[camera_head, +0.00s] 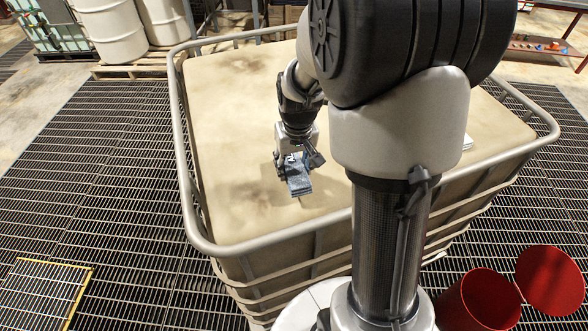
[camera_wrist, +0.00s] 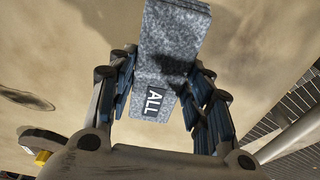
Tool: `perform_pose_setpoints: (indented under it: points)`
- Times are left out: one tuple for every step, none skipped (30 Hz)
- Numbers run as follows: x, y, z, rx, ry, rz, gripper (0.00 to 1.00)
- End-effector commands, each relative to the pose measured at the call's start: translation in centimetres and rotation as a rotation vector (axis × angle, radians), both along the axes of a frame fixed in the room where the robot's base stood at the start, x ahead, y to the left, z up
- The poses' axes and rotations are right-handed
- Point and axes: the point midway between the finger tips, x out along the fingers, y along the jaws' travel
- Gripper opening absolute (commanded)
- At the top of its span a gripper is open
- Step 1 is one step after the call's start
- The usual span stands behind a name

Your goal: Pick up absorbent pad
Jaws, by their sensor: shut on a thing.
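The absorbent pad (camera_head: 299,184) is a grey, speckled, folded stack. In the wrist view the pad (camera_wrist: 172,32) sits between the finger pads and carries a dark label reading "ALL". My gripper (camera_head: 294,165) is shut on it, with a finger on each side, over the beige top of the large caged tank (camera_head: 240,110). My gripper also shows in the wrist view (camera_wrist: 165,95). I cannot tell exactly how far the pad is above the surface.
A metal rail (camera_head: 187,190) runs around the tank top. A white item (camera_head: 467,142) lies at its right side, partly behind my arm. Red cylinders (camera_head: 480,300) stand on the grated floor at lower right. White drums (camera_head: 112,30) stand on a pallet at the back left.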

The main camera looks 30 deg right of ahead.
Motion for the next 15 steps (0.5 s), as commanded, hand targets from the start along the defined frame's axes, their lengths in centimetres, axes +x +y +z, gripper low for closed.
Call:
perform_pose_setpoints:
  points:
    - [0.1,0.0,1.4,-0.002,-0.007,0.000,0.26]
    - [0.1,0.0,2.1,-0.001,-0.005,0.000,0.26]
    - [0.1,0.0,3.3,-0.003,-0.007,0.000,0.26]
    - [0.2,-0.1,4.1,-0.003,-0.008,0.000,0.26]
    - [0.2,0.0,5.0,-0.003,-0.007,0.000,0.26]
    - [0.1,0.0,6.3,-0.003,-0.007,0.000,0.26]
    - [0.1,0.0,7.2,-0.003,-0.008,0.000,0.26]
    - [0.2,-0.1,8.1,-0.003,-0.008,0.000,0.26]
    - [0.1,0.0,9.3,-0.003,-0.008,0.000,0.26]
    - [0.1,0.0,10.1,-0.003,-0.007,0.000,0.26]
    - [0.1,0.0,10.9,-0.002,-0.006,0.000,0.26]
    - [0.1,0.0,11.9,-0.002,-0.006,0.000,0.26]
    - [0.1,0.0,12.6,-0.002,-0.006,0.000,0.26]
    - [0.1,0.0,13.3,-0.002,-0.005,0.000,0.26]
    - [0.1,0.0,14.0,-0.002,-0.004,0.000,0.26]
